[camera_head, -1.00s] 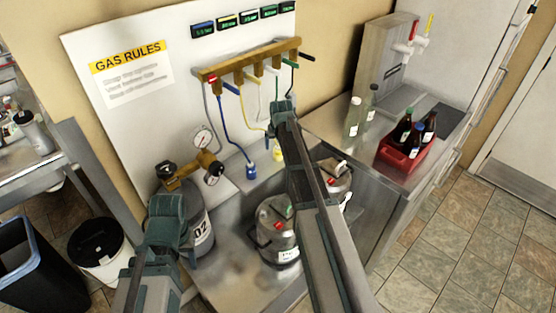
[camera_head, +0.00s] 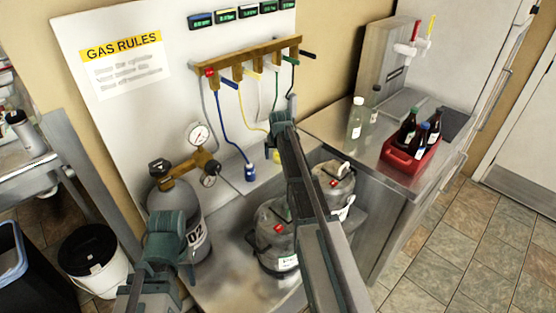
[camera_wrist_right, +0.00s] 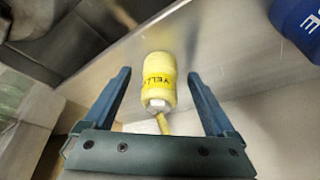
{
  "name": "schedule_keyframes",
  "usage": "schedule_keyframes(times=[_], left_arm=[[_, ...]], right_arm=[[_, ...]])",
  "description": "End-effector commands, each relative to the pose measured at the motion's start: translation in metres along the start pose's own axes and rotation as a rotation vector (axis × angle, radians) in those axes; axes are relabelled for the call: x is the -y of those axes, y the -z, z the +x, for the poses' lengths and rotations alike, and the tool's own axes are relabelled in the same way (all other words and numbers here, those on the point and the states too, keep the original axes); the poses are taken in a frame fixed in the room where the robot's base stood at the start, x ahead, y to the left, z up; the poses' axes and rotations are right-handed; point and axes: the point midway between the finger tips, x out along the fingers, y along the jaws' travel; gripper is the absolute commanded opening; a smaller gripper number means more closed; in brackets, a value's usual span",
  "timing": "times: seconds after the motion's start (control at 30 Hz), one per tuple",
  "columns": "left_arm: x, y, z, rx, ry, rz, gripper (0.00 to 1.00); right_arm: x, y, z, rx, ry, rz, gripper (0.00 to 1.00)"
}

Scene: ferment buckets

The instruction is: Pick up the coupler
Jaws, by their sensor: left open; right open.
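A gas cylinder (camera_head: 185,215) with gauges stands beside my left gripper. Two metal kegs (camera_head: 275,235) stand partly behind my right arm. A brass manifold (camera_head: 250,60) with several hoses is on the wall board. A red crate (camera_head: 408,160) of bottles stands on the right counter.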

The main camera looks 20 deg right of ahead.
Motion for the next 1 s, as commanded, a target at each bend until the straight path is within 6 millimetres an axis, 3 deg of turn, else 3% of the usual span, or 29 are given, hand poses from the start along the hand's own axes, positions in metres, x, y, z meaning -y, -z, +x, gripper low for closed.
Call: schedule_keyframes(times=[0.17,0.67,1.0], left_arm=[[0.0001,-0.0001,-0.0011,0.0,0.0,0.0,0.5],[0.0001,-0.0001,-0.0011,0.0,0.0,0.0,0.5],[0.0002,-0.0001,-0.0022,0.0,0.0,0.0,0.5]], right_arm=[[-0.0002,0.0002,-0.0011,0.0,0.0,0.0,0.91],[-0.0001,0.0002,-0.0011,0.0,0.0,0.0,0.02],[-0.0001,0.0007,-0.0021,0.0,0.0,0.0,0.0]])
